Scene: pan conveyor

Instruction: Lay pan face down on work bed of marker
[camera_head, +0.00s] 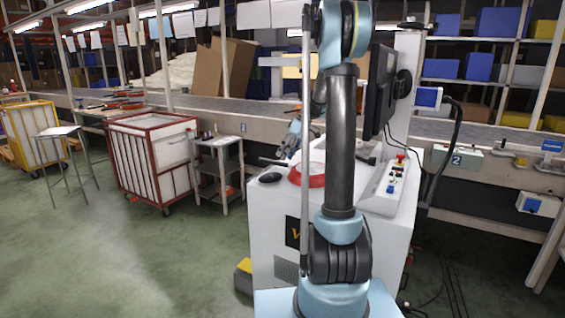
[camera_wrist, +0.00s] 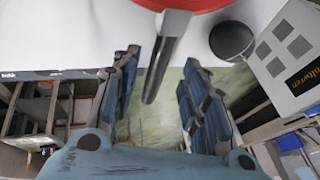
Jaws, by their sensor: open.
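The red pan (camera_head: 312,181) is on the white top of the marker (camera_head: 276,222), partly hidden behind my arm; I cannot tell which way it faces. Its dark handle (camera_head: 273,161) points left. In the wrist view the pan's red edge (camera_wrist: 205,4) shows at the top, and the handle (camera_wrist: 166,58) reaches down between my fingers. My gripper (camera_wrist: 160,66) is open, with a finger on either side of the handle and gaps at both sides. I cannot make out the work bed clearly.
The conveyor (camera_head: 240,112) runs behind. A small side table (camera_head: 219,143) and a red-framed cart (camera_head: 150,150) stand left.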

